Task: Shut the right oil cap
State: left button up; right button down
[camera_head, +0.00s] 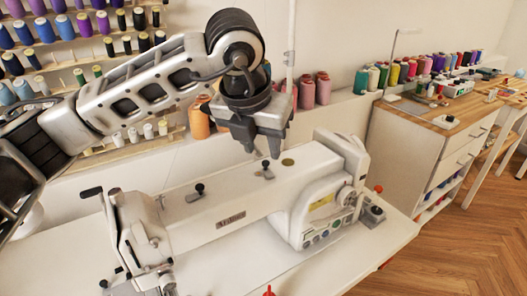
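A white sewing machine (240,205) stands on the white table. Two small black caps show on top of its arm: the left oil cap (199,190) and the right oil cap (266,170). Both look like dark pieces standing up from the surface; their exact lid angle is too small to tell. My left gripper (262,153) points down just above the right oil cap, with its two fingers apart and nothing between them. I cannot tell if a fingertip touches the cap. My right gripper is not in view.
A brass-coloured disc (288,162) lies on the machine top, right of the right oil cap. A thin pole (291,60) rises behind the machine. Thread spools (322,88) line the ledge behind. The white table (225,270) is mostly clear in front.

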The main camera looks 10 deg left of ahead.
aim_at(266, 162)
pick_arm(q)
jog(key=shift+x, duration=1.6)
grip_shut()
